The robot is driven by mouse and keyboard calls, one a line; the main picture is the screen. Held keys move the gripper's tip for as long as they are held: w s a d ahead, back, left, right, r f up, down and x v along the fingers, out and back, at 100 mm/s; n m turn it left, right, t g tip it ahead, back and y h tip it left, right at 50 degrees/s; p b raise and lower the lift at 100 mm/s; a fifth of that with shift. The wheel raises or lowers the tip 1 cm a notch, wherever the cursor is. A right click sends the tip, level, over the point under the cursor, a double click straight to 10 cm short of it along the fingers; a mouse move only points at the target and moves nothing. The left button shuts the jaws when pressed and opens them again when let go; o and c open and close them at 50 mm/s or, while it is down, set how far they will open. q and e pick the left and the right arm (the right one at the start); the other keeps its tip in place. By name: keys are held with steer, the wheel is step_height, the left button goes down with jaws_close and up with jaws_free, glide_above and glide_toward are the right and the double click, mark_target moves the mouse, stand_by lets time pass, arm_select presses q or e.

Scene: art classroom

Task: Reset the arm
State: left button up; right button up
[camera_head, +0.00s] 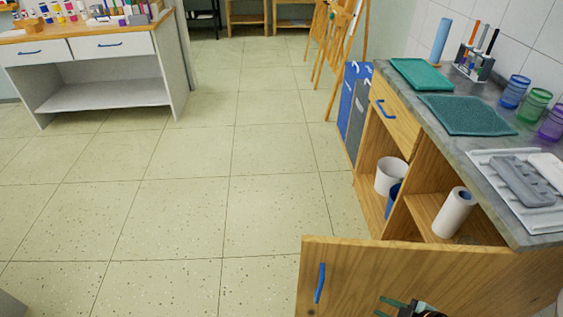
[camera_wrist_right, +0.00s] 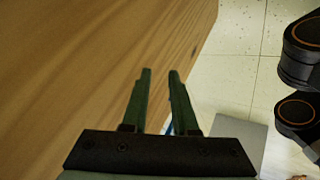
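My right gripper (camera_head: 384,306) is at the bottom edge of the head view, in front of the open wooden cabinet door (camera_head: 350,270). The door's wood face (camera_wrist_right: 80,60) fills the left of that view. I cannot tell whether the fingers touch it. A bit of blue shows low between the fingers. My left gripper is not in view.
A paper roll (camera_head: 455,212) and a white bin (camera_head: 390,176) are inside the open cabinet. The tiled floor (camera_head: 180,215) is clear to the left.

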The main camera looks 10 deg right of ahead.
steer(key=a+m+t, duration=0.1)
steer(key=a+m, duration=0.8)
steer(key=a, duration=0.8)
arm_select(q)
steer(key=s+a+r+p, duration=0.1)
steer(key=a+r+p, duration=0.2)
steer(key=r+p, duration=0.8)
steer(key=p, duration=0.4)
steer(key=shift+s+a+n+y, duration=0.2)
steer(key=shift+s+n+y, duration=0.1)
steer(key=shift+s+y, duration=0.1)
arm_select(e)
steer(key=s+d+r, duration=0.1)
steer(key=d+r, duration=0.2)
steer(key=r, duration=0.8)
steer(key=shift+s+r, duration=0.25)
steer(key=shift+r, duration=0.15)
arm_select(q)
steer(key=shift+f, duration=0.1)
arm_select(e)
steer(key=shift+d, duration=0.15)
